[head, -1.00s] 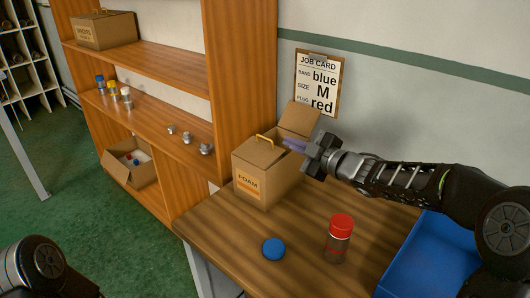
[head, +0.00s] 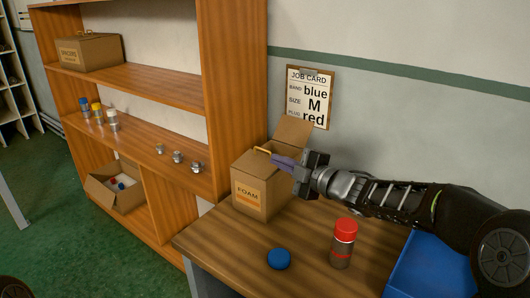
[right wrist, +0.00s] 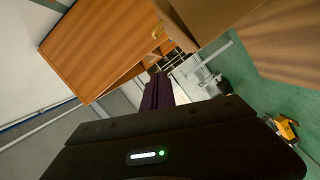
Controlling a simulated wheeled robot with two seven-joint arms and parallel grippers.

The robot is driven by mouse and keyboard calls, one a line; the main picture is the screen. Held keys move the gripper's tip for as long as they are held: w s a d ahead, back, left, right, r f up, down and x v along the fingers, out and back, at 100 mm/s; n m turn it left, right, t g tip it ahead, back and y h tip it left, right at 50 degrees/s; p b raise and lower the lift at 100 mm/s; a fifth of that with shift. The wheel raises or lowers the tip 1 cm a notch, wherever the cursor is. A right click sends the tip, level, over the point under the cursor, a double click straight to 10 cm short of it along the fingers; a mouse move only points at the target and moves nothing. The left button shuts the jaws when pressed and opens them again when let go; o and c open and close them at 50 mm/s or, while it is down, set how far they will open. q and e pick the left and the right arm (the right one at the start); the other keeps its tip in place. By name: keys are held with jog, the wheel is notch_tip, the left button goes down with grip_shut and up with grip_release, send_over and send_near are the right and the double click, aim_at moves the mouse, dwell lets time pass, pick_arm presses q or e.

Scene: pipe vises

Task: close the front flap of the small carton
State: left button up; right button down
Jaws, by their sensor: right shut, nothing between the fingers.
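The small carton (head: 259,190) is brown, labelled FOAM, and stands upright on the wooden table. One flap (head: 293,137) stands up at its back right. A yellow handle (head: 263,150) shows at its top. My right gripper (head: 280,160) is shut and empty, its purple fingers at the carton's top, just right of the handle. The gripper partly hides the top, so I cannot tell how the front flap lies or whether the fingers touch it. In the right wrist view the purple fingers (right wrist: 157,92) are together, with brown cardboard (right wrist: 205,15) beyond. My left gripper is out of view.
A red-capped jar (head: 342,243), a blue disc (head: 279,259) and a blue tray (head: 425,265) are on the table (head: 225,240). The shelf unit (head: 235,90) stands close left of the carton. A job card (head: 310,97) hangs on the wall behind.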

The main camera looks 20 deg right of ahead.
jog(key=p, duration=0.2)
send_over(267, 163)
jog(key=s+a, duration=0.2)
jog(key=a, duration=0.2)
jog(key=shift+s+d+f, duration=0.2)
jog(key=shift+f, duration=0.3)
jog(key=shift+w+d+f+p, duration=0.25)
jog(key=shift+w+d, duration=0.1)
jog(key=shift+d, duration=0.15)
jog(key=shift+w+d+f+p, duration=0.1)
jog(key=shift+w+d+f, duration=0.2)
jog(key=shift+d, duration=0.2)
jog(key=shift+w+d+f, duration=0.25)
jog(key=shift+w+d, duration=0.05)
jog(key=shift+d, duration=0.1)
jog(key=shift+w+d+f+b, duration=0.25)
jog(key=shift+d+f+b, duration=0.1)
jog(key=shift+f+b, duration=0.3)
jog(key=shift+r, duration=0.1)
